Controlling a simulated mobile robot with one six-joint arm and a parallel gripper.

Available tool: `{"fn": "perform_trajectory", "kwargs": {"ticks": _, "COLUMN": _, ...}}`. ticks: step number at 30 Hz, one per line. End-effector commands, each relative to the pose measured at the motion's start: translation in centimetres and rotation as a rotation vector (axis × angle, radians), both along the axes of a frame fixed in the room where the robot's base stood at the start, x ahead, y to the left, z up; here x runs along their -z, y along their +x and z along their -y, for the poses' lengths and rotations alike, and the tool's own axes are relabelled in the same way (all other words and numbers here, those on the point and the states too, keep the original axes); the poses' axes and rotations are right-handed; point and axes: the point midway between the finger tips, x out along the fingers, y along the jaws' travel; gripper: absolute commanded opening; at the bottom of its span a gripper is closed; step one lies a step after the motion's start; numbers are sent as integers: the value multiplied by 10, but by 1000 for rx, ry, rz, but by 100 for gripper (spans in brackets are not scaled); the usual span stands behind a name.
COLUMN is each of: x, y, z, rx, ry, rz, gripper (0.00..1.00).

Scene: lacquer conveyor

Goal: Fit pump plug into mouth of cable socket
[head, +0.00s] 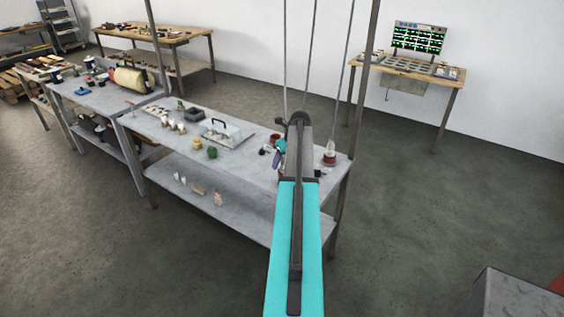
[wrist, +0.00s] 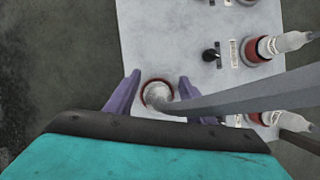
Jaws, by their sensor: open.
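My gripper (wrist: 160,78) is open, with its two purple fingers on either side of a round, pale grey piece (wrist: 156,92) with a dark red rim. I cannot tell whether this piece is a plug, an empty socket or a plug seated in one. In the wrist view, a red socket (wrist: 254,52) holds a white, labelled plug (wrist: 290,41) to the right. Another red piece with a white plug (wrist: 285,123) lies lower right, partly hidden. In the head view, a purple finger (head: 277,158) shows over the bench's right end, mostly hidden by my arm. Labels are unreadable.
A grey cable or rod (wrist: 250,93) crosses beside the right finger. A black knob (wrist: 211,54) stands on the pale bench top (wrist: 175,40). In the head view, a red-based white piece (head: 330,155) stands near a post.

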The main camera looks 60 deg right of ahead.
Motion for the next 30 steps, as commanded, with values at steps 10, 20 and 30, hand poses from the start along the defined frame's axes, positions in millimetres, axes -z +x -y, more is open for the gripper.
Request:
{"fn": "perform_trajectory", "kwargs": {"ticks": 10, "x": -23, "y": -10, "z": -3, "rx": 1, "ry": -2, "rz": 1, "gripper": 49}}
{"fn": "perform_trajectory", "kwargs": {"ticks": 20, "x": -59, "y": -24, "z": -7, "rx": 1, "ry": -2, "rz": 1, "gripper": 49}}
{"fn": "perform_trajectory", "kwargs": {"ticks": 30, "x": -97, "y": -40, "z": -11, "rx": 1, "ry": -2, "rz": 1, "gripper": 49}}
